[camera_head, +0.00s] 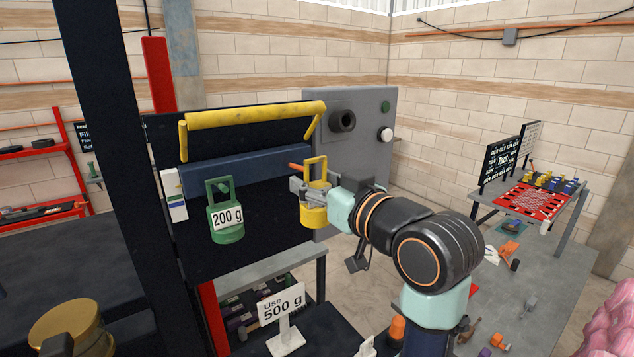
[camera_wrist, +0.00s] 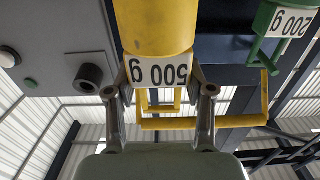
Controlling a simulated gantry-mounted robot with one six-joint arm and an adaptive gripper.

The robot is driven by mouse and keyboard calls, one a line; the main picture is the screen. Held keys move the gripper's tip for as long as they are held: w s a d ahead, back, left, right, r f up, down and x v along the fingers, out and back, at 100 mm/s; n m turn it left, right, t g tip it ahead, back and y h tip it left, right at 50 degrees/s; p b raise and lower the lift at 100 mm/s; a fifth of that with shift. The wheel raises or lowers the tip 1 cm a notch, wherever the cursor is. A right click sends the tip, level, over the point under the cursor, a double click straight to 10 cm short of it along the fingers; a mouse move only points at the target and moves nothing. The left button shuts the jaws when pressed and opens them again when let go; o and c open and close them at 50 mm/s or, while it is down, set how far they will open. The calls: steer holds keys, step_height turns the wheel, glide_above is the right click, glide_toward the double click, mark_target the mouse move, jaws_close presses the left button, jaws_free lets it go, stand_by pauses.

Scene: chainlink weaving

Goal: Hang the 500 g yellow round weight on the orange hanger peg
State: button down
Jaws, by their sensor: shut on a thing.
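The yellow round weight (camera_head: 316,217) hangs upright in my gripper (camera_head: 312,188), in front of the dark board. In the wrist view its body (camera_wrist: 155,25) carries the "500 g" label, upside down, and sits between my two gripper fingers (camera_wrist: 160,92). The fingers are shut on it. The orange hanger peg (camera_head: 296,167) shows as a short orange piece just left of the weight's handle, at about handle height. The handle overlaps its right end in the picture. I cannot tell whether the peg passes through the handle. The peg is not clearly visible in the wrist view.
A yellow bar (camera_head: 255,114) spans the board's top. A grey panel (camera_head: 368,108) with knobs stands behind. A "Use 500 g" sign (camera_head: 283,307) stands below.

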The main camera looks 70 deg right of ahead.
mark_target(290, 168)
steer(key=shift+w+r, duration=0.1)
steer(key=shift+p+x, duration=0.65)
steer(key=shift+x, duration=2.15)
steer(key=shift+f+b, duration=0.45)
steer(key=shift+f, duration=0.4)
steer(key=shift+c, duration=1.7)
jaws_free()
steer(key=shift+f, duration=0.1)
